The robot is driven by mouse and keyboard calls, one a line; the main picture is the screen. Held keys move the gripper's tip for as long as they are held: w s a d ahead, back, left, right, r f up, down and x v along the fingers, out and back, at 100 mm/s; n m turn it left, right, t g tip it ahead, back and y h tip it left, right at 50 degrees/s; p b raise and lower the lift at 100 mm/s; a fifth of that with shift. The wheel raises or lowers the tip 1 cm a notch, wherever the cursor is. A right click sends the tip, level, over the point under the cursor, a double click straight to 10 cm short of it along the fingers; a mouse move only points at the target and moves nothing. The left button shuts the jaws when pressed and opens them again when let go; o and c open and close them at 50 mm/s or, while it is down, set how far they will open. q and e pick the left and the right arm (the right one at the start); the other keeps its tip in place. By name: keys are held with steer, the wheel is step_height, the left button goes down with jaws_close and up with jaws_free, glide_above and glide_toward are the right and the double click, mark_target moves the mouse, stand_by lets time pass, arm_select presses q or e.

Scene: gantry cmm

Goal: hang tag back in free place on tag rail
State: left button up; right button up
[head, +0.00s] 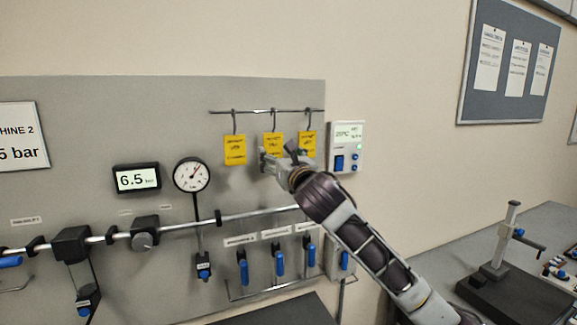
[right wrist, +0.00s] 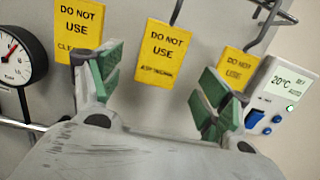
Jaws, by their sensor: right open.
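The tag rail (head: 255,111) is a thin bar along the top of the grey panel. Three yellow "DO NOT USE" tags hang from it on hooks: a left tag (head: 235,148), a middle tag (head: 273,140) and a right tag (head: 308,138). My right gripper (head: 278,154) is open in front of the middle tag's lower part and partly covers it. In the right wrist view, the middle tag (right wrist: 163,52) shows between the spread green-padded fingers, with gaps on both sides. The fingers partly cover the left tag (right wrist: 78,30) and right tag (right wrist: 238,68). My left gripper is out of view.
A white thermostat box (head: 346,148) is close right of the rail. A round gauge (head: 191,175) and a display (head: 136,179) are to the left. A pipe (head: 250,214) and blue-handled valves (head: 279,262) lie below. The panel above the rail is bare.

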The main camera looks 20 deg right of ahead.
steer(key=s, duration=0.6)
steer(key=shift+f, duration=0.4)
steer(key=shift+d, duration=0.1)
